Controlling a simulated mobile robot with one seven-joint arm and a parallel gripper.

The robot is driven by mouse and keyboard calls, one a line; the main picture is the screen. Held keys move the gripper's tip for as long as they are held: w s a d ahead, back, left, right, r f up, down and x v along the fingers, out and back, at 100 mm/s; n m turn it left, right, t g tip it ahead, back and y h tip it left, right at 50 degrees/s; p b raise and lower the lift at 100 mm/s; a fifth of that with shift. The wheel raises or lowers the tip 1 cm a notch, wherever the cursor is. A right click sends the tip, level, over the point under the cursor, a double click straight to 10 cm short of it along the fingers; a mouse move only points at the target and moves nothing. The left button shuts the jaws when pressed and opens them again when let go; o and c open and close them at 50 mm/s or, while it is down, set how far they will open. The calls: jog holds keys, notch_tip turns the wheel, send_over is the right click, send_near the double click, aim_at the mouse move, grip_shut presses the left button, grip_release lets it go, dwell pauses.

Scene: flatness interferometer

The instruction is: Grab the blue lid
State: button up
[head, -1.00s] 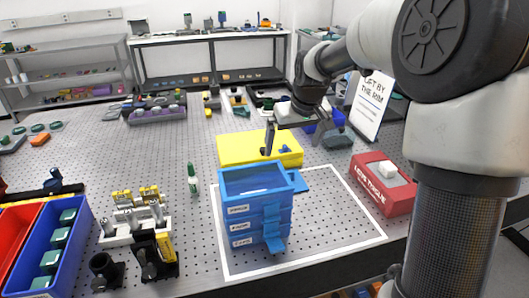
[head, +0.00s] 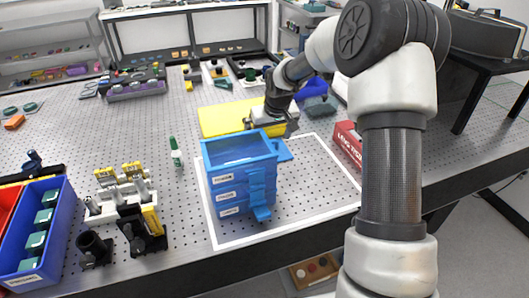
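A stack of blue trays (head: 238,182) stands upright on the perforated table, with a blue latch on its front and a blue tab at its right side. Its top tray is open, and I see no separate lid on it. A flat blue piece (head: 313,88) lies farther back on the right, partly hidden; I cannot tell whether it is the blue lid. My gripper (head: 270,127) points down just behind the stack, near the right end of a yellow tray (head: 222,118). Its dark fingers look apart, with nothing visibly held.
A red box (head: 348,140) stands right of the white outlined area. A white holder with metal posts (head: 122,200), black sockets (head: 92,246) and a blue bin of teal blocks (head: 62,225) stand at the left.

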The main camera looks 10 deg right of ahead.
jog(key=x, duration=0.4)
jog(key=shift+s+a+f, duration=0.1)
jog(key=shift+a+f, duration=0.05)
jog(key=shift+f, duration=0.05)
jog(key=c, duration=1.1)
